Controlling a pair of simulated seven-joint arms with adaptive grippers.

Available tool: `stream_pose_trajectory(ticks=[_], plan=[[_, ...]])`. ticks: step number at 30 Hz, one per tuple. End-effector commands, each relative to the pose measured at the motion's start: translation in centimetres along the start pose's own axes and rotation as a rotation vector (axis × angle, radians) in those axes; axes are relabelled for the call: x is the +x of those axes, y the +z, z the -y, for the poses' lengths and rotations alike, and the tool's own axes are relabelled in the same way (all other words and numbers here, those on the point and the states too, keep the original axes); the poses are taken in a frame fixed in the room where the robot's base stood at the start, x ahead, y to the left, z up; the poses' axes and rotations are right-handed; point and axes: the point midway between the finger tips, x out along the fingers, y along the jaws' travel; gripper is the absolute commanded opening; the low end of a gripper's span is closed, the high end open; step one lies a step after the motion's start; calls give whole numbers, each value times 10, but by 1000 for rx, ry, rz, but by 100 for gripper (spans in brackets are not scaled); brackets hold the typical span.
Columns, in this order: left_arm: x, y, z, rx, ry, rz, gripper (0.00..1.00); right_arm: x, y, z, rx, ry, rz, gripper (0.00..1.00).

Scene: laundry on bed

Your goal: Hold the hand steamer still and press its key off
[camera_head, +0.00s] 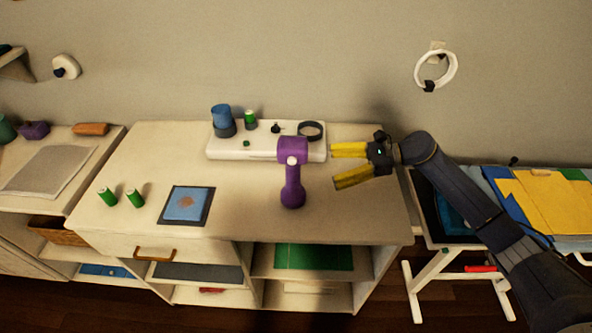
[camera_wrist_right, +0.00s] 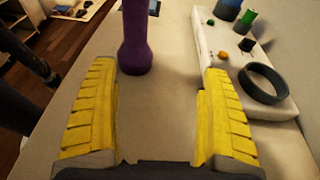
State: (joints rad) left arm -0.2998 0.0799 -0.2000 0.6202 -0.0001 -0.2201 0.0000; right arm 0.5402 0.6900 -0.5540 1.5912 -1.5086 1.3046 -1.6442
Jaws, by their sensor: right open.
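The purple hand steamer (camera_head: 293,183) stands upright on the white dresser top, with a wide head on top and a rounded foot. A pale round spot (camera_head: 291,160) shows just below its head; I cannot tell for sure that it is the key. My right gripper (camera_head: 342,166) is open and empty, to the right of the steamer and apart from it, with its yellow fingers pointing left. In the right wrist view the steamer's lower handle (camera_wrist_right: 136,40) shows ahead, between the lines of the two fingers (camera_wrist_right: 158,115); its head is out of frame. My left gripper is not in view.
Behind the steamer lies a white tray (camera_head: 225,150) with a blue cup (camera_head: 222,117), a green spool (camera_head: 251,119) and a dark ring (camera_head: 311,130). A blue pad (camera_head: 186,204) and two green spools (camera_head: 121,196) lie left. The front right of the top is clear.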

Motion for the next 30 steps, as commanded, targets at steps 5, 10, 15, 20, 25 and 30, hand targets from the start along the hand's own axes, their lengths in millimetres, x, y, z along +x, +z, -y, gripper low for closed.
stream_pose_trajectory(ticks=[5,10,15,20,25,30], plan=[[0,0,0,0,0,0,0,17,-15,-23,14,66,-7,82],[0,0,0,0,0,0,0,24,-22,-33,19,98,-12,82],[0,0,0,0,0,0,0,33,-23,-37,21,108,-11,82],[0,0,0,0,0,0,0,49,-23,-39,21,108,-11,82],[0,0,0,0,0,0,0,70,-23,-41,21,107,-10,82],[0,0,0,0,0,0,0,90,-23,-43,21,107,-11,82]])
